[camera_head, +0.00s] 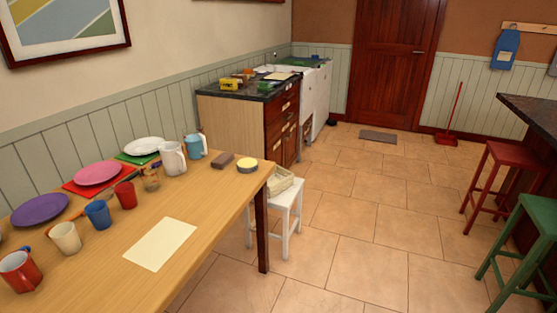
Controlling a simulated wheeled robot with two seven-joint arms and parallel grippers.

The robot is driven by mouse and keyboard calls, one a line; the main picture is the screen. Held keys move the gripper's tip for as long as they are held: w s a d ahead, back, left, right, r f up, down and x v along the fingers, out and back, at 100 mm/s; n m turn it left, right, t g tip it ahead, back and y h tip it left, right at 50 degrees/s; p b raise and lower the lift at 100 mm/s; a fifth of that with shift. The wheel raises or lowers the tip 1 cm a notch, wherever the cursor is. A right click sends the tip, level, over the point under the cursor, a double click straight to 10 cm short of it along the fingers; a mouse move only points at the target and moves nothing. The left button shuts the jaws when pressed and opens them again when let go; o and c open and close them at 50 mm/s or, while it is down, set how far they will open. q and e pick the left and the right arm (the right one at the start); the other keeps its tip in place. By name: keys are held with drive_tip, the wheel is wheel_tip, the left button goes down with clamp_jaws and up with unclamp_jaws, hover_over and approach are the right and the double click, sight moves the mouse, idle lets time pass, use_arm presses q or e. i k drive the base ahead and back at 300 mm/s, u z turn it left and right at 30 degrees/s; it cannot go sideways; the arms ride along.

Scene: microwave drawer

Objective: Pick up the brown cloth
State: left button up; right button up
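A small brown folded thing, which looks like the brown cloth (222,160), lies flat near the far end of the wooden table (215,210). It is between the blue mug (195,147) on its left and a round yellow-topped tin (247,166) on its right. Nothing covers it. Neither of my grippers is in view.
Plates, several cups, and a white jug (173,159) line the table's wall side. A cream sheet (160,243) lies near the table's right edge. A white stool (284,205) with a basket stands beyond that edge. Red (499,152) and green stools stand right; the middle floor is clear.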

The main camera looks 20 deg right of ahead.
sight(220, 162)
drive_tip(key=z, duration=1.05)
drive_tip(key=i, duration=2.95)
drive_tip(key=u, duration=2.45)
